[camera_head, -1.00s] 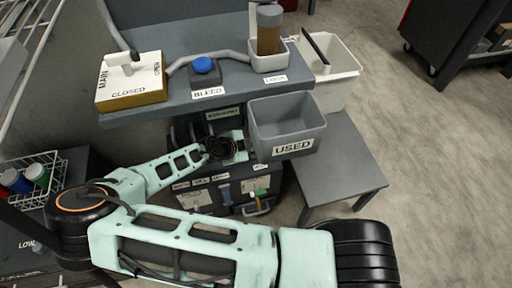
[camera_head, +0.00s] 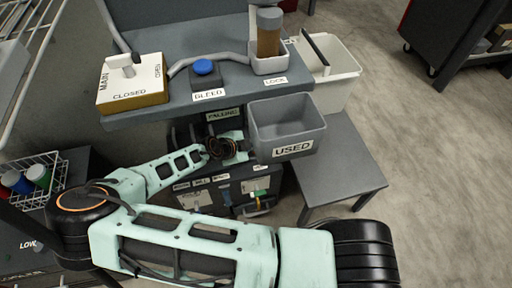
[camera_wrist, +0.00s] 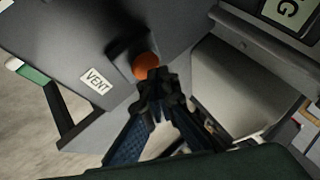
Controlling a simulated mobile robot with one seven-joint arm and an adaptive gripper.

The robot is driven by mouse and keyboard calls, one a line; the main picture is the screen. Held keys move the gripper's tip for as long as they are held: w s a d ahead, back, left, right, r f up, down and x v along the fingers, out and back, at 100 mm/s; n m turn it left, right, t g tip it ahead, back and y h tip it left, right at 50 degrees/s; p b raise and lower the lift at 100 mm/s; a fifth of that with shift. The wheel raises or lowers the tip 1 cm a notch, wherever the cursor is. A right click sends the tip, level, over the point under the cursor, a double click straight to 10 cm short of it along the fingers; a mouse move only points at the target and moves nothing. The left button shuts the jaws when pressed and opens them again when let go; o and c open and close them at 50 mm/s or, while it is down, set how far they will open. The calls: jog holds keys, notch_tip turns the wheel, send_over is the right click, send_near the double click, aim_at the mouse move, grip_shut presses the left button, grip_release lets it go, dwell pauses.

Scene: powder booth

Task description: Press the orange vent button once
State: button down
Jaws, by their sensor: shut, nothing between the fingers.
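The orange vent button (camera_wrist: 146,66) shows in the wrist view as a round cap on a dark housing, beside a white VENT label (camera_wrist: 97,80). My gripper (camera_wrist: 157,82) is shut and empty. Its fingertips overlap the button's lower right edge in the picture; I cannot tell whether they touch it or whether it is pressed in. In the head view my gripper's wrist is below the shelf, left of the grey USED bin, and the button is hidden.
The shelf above holds the MAIN valve block (camera_head: 132,85), the blue BLEED button (camera_head: 203,67) and a LOCK holder (camera_head: 270,62) with a jar. The USED bin (camera_head: 287,125) is close right of my wrist. A sign there reads FALLING (camera_head: 223,114).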

jog(key=shift+r, duration=0.55)
jog(key=shift+r+p, duration=1.85)
jog(key=shift+r, duration=0.65)
